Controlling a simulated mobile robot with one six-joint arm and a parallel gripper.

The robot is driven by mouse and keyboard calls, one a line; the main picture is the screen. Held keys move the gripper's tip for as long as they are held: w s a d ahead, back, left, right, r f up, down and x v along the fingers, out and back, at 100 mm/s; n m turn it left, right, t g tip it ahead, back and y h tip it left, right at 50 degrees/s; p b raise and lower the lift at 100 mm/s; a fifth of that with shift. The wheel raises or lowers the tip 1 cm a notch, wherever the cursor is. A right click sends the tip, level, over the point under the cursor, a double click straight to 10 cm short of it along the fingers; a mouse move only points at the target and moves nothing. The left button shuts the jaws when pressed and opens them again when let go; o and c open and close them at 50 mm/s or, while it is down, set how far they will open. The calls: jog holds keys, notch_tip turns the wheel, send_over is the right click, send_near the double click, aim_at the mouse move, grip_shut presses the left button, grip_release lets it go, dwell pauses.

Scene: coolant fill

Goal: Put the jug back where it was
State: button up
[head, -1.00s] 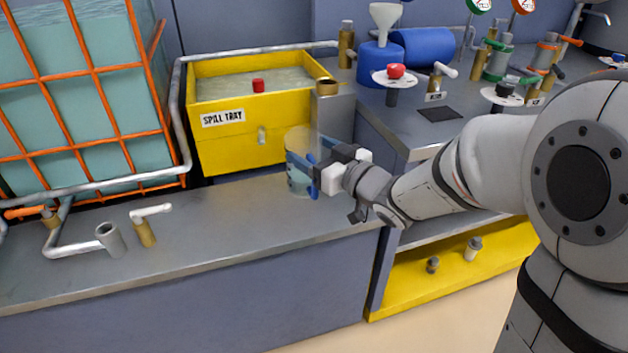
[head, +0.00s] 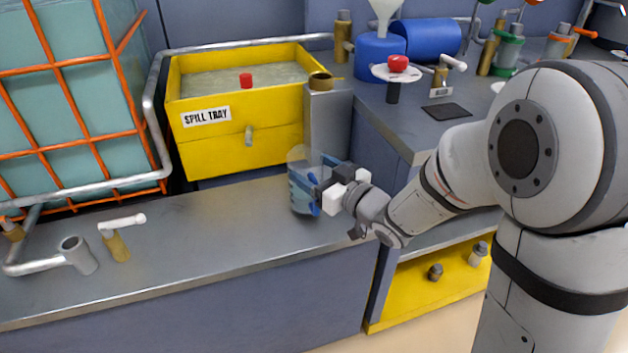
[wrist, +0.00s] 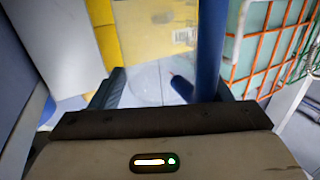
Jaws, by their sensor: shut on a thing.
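The jug (head: 301,183) is clear with a blue handle, and looks upright over the grey bench top, in front of the yellow spill tray. I cannot tell whether its base touches the bench. My gripper (head: 326,188) comes from the right and is shut on the jug at its handle side. In the wrist view the blue handle (wrist: 210,45) stands between the finger area and the orange cage, and the clear jug body (wrist: 150,80) is faint. The fingers partly hide the handle in the head view.
The spill tray (head: 240,150) stands behind the jug, with a grey post (head: 328,125) at its right. A small tap (head: 118,240) and an open grey pipe end (head: 78,255) are at the left. The bench between them and the jug is clear. A higher bench (head: 420,125) lies right.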

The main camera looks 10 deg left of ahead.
jog(key=shift+f, duration=0.5)
jog(key=shift+f, duration=0.25)
jog(key=o, duration=1.7)
jog(key=shift+o, duration=0.2)
jog(key=shift+r, duration=0.15)
jog(key=shift+r, duration=0.15)
jog(key=b+v, duration=0.6)
jog(key=v, duration=0.6)
jog(key=shift+b, duration=0.4)
